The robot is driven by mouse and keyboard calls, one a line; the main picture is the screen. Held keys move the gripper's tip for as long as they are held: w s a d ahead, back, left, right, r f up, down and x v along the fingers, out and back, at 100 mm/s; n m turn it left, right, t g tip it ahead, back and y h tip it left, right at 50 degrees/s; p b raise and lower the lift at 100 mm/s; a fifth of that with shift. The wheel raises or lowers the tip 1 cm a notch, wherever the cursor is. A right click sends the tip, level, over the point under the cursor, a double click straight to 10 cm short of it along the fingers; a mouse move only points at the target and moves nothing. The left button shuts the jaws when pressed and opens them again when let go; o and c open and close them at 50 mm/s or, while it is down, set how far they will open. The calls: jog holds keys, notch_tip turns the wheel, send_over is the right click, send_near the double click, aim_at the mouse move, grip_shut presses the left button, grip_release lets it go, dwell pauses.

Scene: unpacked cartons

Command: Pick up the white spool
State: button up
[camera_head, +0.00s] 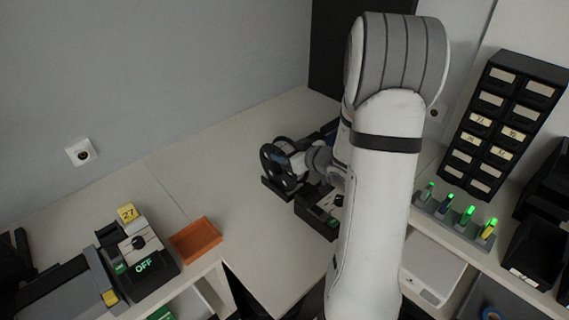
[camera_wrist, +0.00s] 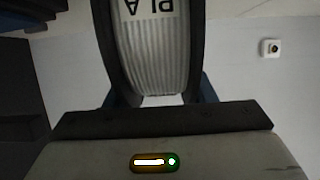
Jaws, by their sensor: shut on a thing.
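The white spool (camera_wrist: 157,55) has black side flanges and white windings marked "PLA", and fills the upper middle of the wrist view. In the head view the spool (camera_head: 276,166) shows mostly as a dark round flange at the end of my arm. My gripper (camera_head: 300,163) is shut on the spool. In the wrist view, blue finger parts of my gripper (camera_wrist: 163,99) show on both sides of the flanges. My arm hides part of the area behind it. I cannot tell whether the spool touches what is under it.
A dark device (camera_head: 318,216) stands on the table just below the spool. An orange tray (camera_head: 195,240) and a device marked "OFF" (camera_head: 140,262) are at the left. A drawer cabinet (camera_head: 503,125) and a rack with green lights (camera_head: 455,215) are at the right. The table's left middle is clear.

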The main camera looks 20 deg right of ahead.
grip_shut()
jog(key=shift+r, duration=0.1)
notch_tip(320, 180, up, 10)
jog(key=shift+p, duration=0.35)
dwell(0.5)
